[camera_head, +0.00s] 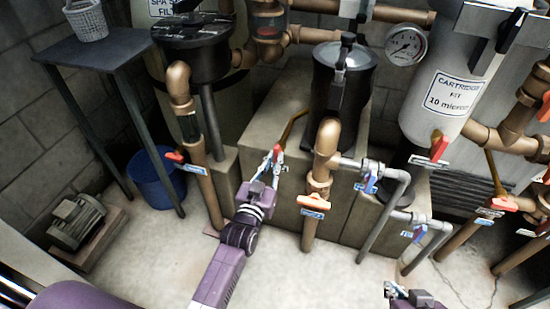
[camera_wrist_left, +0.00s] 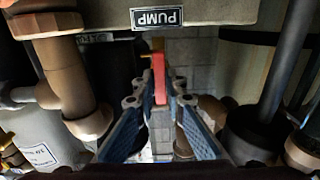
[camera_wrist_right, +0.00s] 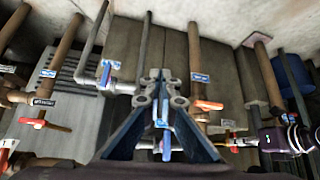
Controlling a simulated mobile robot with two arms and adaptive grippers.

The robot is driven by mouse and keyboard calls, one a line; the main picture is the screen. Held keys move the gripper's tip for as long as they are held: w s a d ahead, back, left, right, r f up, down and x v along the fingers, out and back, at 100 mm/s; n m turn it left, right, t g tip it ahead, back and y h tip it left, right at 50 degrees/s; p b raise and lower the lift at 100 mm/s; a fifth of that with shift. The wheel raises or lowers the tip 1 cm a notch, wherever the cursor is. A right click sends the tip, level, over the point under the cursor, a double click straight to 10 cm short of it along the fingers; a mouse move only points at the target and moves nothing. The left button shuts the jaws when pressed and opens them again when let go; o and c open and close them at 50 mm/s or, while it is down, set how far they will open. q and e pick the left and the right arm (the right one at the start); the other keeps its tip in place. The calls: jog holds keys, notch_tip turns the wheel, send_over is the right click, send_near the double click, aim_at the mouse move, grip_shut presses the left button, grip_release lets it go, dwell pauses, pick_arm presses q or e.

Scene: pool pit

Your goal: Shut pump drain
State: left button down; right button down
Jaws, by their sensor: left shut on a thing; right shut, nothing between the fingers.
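A red valve handle (camera_head: 277,152) stands roughly upright at the lower end of a thin brass pipe (camera_head: 291,127), in front of the concrete plinth. My left gripper (camera_head: 272,163) is shut on this red handle. In the left wrist view the red handle (camera_wrist_left: 159,78) shows between the fingertips (camera_wrist_left: 158,85), below an upside-down PUMP plate (camera_wrist_left: 157,17). The fingers hide part of the valve. The black pump pot (camera_head: 342,80) with a clear lid stands on the plinth. My right gripper (camera_head: 410,296) is shut and empty at the bottom right; it also shows in the right wrist view (camera_wrist_right: 160,85).
An orange-handled valve (camera_head: 313,201) is on the copper pipe right of my left gripper. Blue-handled valves (camera_head: 370,184) sit on grey pipes further right. A red valve handle (camera_head: 174,157) is at left, near a blue bucket (camera_head: 157,178). Floor in front is clear.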

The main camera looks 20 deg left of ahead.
dwell(0.4)
pick_arm(q)
jog(key=m+p, duration=0.1)
jog(key=m, duration=0.3)
jog(key=shift+r+m+p, duration=0.1)
jog(key=shift+m+p, duration=0.5)
jog(key=shift+m, duration=0.5)
jog(key=m, duration=0.4)
pick_arm(e)
jog(key=s+d+f+g+h, duration=0.1)
jog(key=s+f+g, duration=0.1)
jog(key=s, duration=0.2)
jog(key=s+d+f+g, duration=0.1)
jog(key=s+d+g, duration=0.1)
jog(key=s, duration=0.3)
pick_arm(q)
jog(key=shift+m+b, duration=0.75)
jog(key=shift+m, duration=3.45)
jog(key=c, duration=1.9)
grip_release()
pick_arm(e)
jog(key=w, duration=0.1)
jog(key=w+a+r+t, duration=0.1)
jog(key=w, duration=0.1)
jog(key=w+t, duration=0.1)
jog(key=w, duration=0.1)
jog(key=shift+a+r+y, duration=0.15)
jog(key=shift+a+y, duration=0.15)
jog(key=shift+a, duration=0.05)
